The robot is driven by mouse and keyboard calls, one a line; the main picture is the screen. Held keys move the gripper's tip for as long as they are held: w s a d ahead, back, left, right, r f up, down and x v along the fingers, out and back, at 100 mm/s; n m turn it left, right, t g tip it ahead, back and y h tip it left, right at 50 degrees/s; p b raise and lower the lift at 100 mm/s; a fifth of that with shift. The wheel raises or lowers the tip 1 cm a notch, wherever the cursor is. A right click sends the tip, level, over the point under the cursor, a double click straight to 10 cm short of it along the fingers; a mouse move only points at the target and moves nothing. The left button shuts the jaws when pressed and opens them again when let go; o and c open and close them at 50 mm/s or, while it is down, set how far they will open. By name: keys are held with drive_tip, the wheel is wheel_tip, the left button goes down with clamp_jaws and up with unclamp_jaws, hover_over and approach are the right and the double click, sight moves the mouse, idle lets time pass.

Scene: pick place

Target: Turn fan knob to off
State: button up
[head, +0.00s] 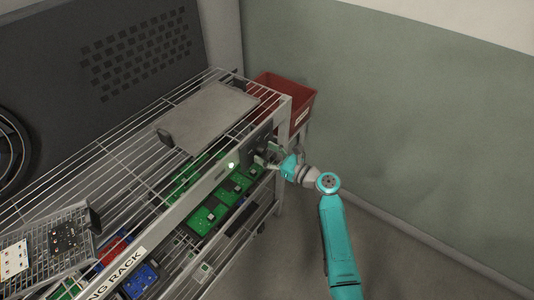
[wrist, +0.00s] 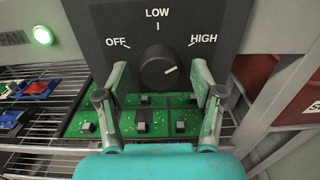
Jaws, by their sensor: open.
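The fan knob (wrist: 158,72) is a round dark knob on a dark panel (wrist: 190,17) marked OFF at left, LOW at top and HIGH at right. Its pale pointer mark is turned to the right, toward the HIGH side. My gripper (wrist: 162,82) is open, with one finger on each side of the knob and a visible gap to it. I cannot tell how deep the fingertips reach. In the head view, my gripper (head: 268,158) is at the panel on the rack's front right end, and the knob is hidden there.
A lit green light (wrist: 43,35) is left of the panel. Green circuit boards (head: 206,215) lie on the wire rack (head: 130,165) below. A red bin (head: 290,92) stands behind the rack's right end. A grey plate (head: 208,118) lies on top. The floor at right is free.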

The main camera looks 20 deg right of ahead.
drive_tip(key=c, duration=1.1)
drive_tip(key=shift+c, duration=0.2)
drive_tip(key=shift+n, duration=0.3)
drive_tip(key=n, duration=1.1)
drive_tip(key=shift+d+r+n, duration=0.1)
drive_tip(key=shift+n, duration=0.2)
drive_tip(key=n, duration=1.1)
drive_tip(key=shift+n, duration=0.5)
